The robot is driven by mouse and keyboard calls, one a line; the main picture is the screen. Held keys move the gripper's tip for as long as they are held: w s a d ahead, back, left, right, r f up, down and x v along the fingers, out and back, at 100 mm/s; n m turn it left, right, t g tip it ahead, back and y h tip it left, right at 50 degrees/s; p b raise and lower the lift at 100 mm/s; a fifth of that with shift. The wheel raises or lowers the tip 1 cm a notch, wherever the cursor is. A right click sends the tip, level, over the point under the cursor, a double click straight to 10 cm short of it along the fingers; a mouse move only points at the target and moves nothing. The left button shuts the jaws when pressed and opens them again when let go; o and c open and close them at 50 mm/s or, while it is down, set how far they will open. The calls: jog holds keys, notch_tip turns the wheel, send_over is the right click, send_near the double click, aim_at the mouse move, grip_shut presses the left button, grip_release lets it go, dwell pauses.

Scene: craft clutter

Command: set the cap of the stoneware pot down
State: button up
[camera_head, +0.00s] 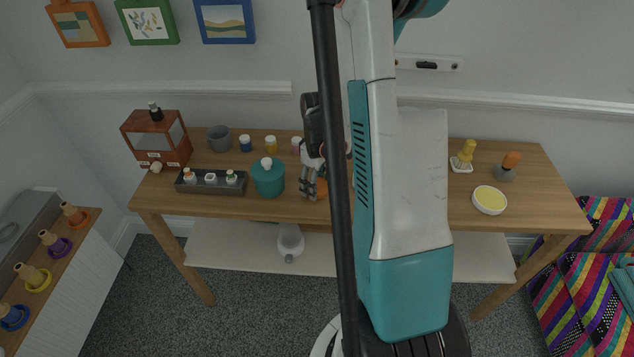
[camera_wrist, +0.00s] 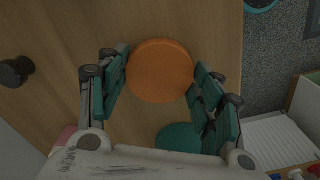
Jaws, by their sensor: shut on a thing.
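My gripper (camera_head: 311,183) is low over the front middle of the wooden table. In the wrist view, my gripper (camera_wrist: 161,80) has its two teal-padded fingers on either side of a round orange piece (camera_wrist: 160,70), which I take to be the cap, and is shut on it. In the head view a bit of orange (camera_head: 321,188) shows by the fingers, partly behind my arm. I cannot tell whether it touches the table. A teal pot (camera_head: 268,178) with a pale knob on top stands just left of my gripper. Which vessel is the stoneware pot is not clear.
A dark tray (camera_head: 211,188) with several small bottles lies left of the teal pot. A grey cup (camera_head: 218,138) and small jars (camera_head: 271,144) stand behind. My arm hides the table's middle.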

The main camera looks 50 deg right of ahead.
jog(key=shift+f, duration=0.1)
jog(key=o, duration=1.3)
notch_tip(320, 180, up, 12)
jog(key=p, duration=0.4)
jog(key=shift+d, duration=0.1)
